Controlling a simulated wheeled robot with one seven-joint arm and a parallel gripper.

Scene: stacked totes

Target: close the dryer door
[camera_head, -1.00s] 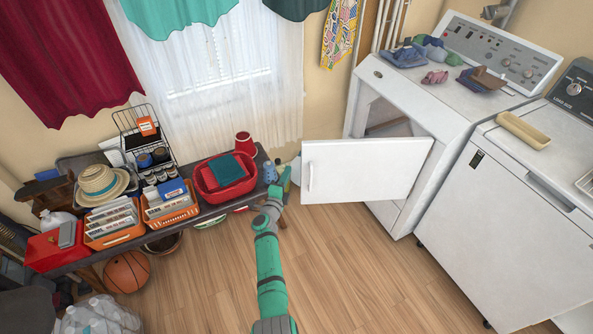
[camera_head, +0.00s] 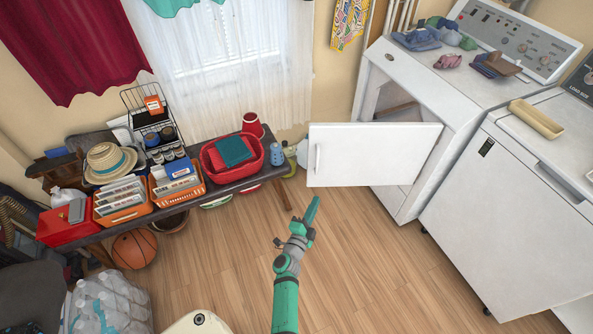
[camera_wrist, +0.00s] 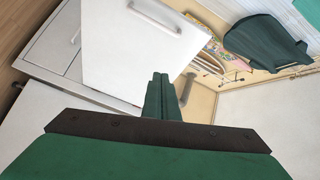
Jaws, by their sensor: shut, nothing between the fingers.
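The dryer (camera_head: 438,92) is a white machine at the right, with a control panel along its back. Its door (camera_head: 372,156) is a flat white panel that stands wide open, swung out to the left, with a handle (camera_head: 318,157) near its free edge. In the wrist view the door (camera_wrist: 135,50) and its handle (camera_wrist: 155,17) are beyond the fingers. My green gripper (camera_head: 313,208) is shut and empty, below and just left of the door in the head view. It appears apart from the door. In the wrist view the shut fingers (camera_wrist: 160,92) point toward the door.
A second white appliance (camera_head: 510,210) stands right of the dryer. A low bench (camera_head: 85,238) at left holds baskets and a red tub (camera_head: 232,176). Folded clothes (camera_head: 416,40) lie on the dryer. The wooden floor (camera_head: 375,270) before the door is clear.

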